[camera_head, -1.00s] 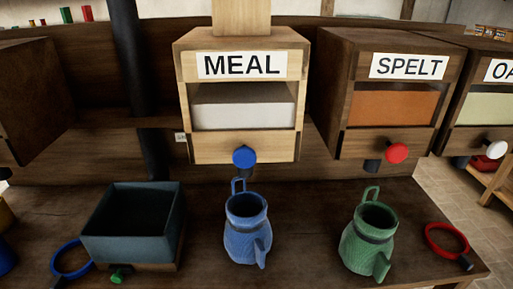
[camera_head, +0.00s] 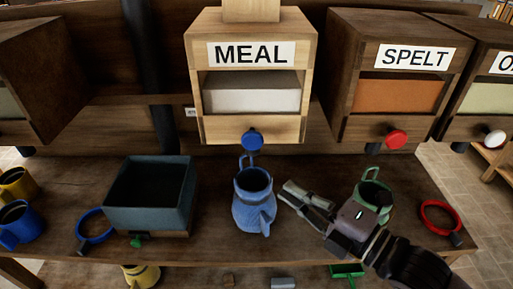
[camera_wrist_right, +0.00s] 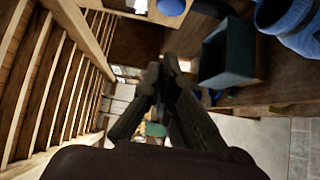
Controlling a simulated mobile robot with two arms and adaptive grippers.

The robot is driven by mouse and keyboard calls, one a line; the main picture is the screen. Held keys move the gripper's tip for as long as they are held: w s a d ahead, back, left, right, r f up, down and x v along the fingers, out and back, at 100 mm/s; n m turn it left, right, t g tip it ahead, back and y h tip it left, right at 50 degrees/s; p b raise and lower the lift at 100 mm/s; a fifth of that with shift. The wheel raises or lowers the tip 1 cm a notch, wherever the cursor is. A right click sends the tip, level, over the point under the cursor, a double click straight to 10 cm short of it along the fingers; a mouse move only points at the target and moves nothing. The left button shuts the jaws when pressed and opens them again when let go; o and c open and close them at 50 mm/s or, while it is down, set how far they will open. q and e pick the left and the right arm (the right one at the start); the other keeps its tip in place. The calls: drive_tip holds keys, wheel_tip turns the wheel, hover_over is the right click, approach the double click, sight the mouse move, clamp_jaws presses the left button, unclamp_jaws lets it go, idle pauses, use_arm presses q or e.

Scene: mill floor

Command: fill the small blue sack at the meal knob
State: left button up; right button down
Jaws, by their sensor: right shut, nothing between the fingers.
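The small blue sack (camera_head: 252,208) stands upright on the bench, its open mouth and loop facing up, below the blue meal knob (camera_head: 252,139). The knob sits on the front of the pale wooden MEAL bin (camera_head: 215,130), whose window shows white contents. My right gripper (camera_head: 290,192) is shut and empty, just right of the blue sack, in front of the green sack (camera_head: 374,185). In the right wrist view the shut fingers (camera_wrist_right: 170,62) point toward the bench, with the blue sack (camera_wrist_right: 303,30) at upper right. My left gripper is not in view.
The SPELT bin (camera_head: 350,122) with a red knob (camera_head: 396,139) is to the right. A blue ring (camera_head: 80,237), a red ring (camera_head: 424,222) and mugs (camera_head: 18,226) lie along the bench.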

sight(252, 140)
drive_tip(key=shift+w, duration=0.15)
drive_tip(key=w+d+b+x, duration=0.2)
drive_tip(key=x, duration=1)
drive_tip(key=shift+w+a, duration=0.25)
drive_tip(key=shift+a, duration=0.05)
drive_tip(key=shift+f, duration=0.1)
drive_tip(key=shift+w, duration=0.1)
